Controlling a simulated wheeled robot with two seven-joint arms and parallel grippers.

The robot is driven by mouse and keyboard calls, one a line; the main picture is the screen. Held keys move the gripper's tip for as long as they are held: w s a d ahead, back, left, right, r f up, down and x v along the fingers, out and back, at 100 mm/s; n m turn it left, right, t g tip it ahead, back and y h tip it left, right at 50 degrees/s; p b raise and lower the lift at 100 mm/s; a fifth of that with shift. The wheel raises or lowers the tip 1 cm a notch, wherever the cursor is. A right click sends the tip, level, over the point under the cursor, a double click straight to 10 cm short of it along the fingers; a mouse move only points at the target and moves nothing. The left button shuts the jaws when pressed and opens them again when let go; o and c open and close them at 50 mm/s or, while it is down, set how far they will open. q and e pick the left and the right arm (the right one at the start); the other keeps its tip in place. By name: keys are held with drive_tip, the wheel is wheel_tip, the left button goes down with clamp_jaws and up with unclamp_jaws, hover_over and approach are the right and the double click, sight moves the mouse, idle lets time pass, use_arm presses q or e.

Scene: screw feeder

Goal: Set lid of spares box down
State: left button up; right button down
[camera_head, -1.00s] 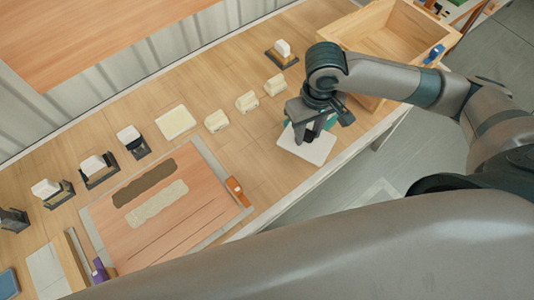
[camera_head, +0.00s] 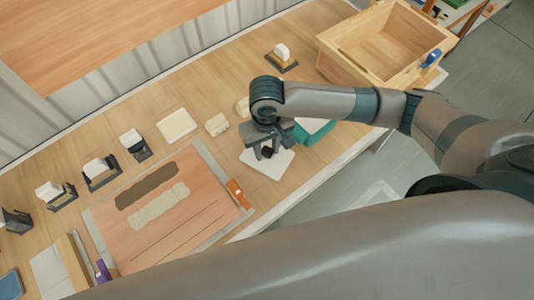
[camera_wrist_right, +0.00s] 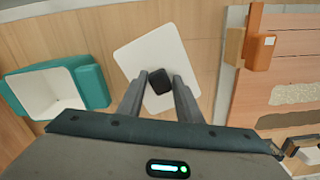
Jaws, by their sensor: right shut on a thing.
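The lid (camera_head: 268,166) is a white, rounded square plate with a dark knob (camera_wrist_right: 160,81) in its middle. My right gripper (camera_head: 267,151) is shut on that knob; in the right wrist view the two fingers (camera_wrist_right: 159,88) stand on either side of it. The lid is over the table beside the box; I cannot tell whether it touches the surface. The spares box (camera_wrist_right: 56,90) is teal with a white inside, open at the top and apparently empty. In the head view the box (camera_head: 312,133) is partly hidden behind my right arm. My left gripper is not in view.
A wooden crate (camera_head: 325,50) stands at the back right. A board (camera_head: 140,235) with an orange block (camera_head: 238,193) at its corner lies left of the lid. The table's front edge is close to the lid.

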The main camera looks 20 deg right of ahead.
sight(267, 156)
drive_tip(key=shift+f, duration=0.1)
drive_tip(key=shift+f, duration=0.25)
drive_tip(key=shift+f+p, duration=0.3)
drive_tip(key=shift+f, duration=1.35)
drive_tip(key=shift+f, duration=0.1)
drive_tip(key=c, duration=1.3)
unclamp_jaws()
drive_tip(key=shift+o, duration=0.2)
